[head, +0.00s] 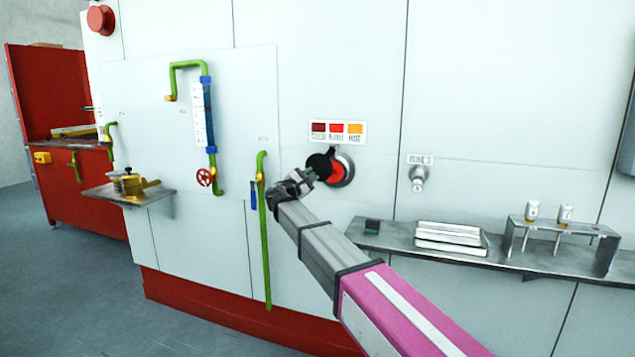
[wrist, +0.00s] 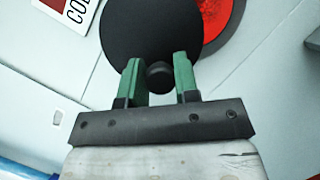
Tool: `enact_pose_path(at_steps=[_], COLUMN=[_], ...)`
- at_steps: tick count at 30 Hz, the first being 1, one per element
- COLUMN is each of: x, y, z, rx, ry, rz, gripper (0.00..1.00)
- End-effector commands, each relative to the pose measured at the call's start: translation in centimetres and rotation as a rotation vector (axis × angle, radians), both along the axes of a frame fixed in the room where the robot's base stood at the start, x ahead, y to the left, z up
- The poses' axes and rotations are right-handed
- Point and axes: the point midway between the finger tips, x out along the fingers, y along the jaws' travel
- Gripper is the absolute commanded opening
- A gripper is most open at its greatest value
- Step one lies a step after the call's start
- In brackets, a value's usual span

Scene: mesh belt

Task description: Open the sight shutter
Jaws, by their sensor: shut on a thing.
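The sight shutter is a round black disc (head: 319,165) on the white wall panel, swung to the left of a red-orange sight glass (head: 336,173) in a metal ring. Part of the glass shows at its right. In the wrist view the black disc (wrist: 150,30) fills the upper middle and overlaps the red glass (wrist: 215,15). My gripper (wrist: 158,78) has its two green fingers on either side of the small round black knob (wrist: 159,76) at the disc's lower edge, shut on it. In the head view my gripper (head: 308,178) is at the disc's lower left.
A colour label (head: 337,132) sits above the sight glass. A green pipe (head: 263,230) runs down the wall left of my arm. A metal shelf (head: 500,262) with white trays and a small rack is at the lower right. A knob (head: 418,178) is right of the glass.

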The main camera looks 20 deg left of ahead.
Motion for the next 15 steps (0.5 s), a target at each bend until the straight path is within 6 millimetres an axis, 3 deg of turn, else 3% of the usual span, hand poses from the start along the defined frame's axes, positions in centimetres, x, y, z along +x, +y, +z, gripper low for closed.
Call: enact_pose_path(at_steps=[15], x=[0.4], y=[3.6], z=[4.5], rx=[0.49], ry=[-0.039], rz=[0.001], gripper=[0.0])
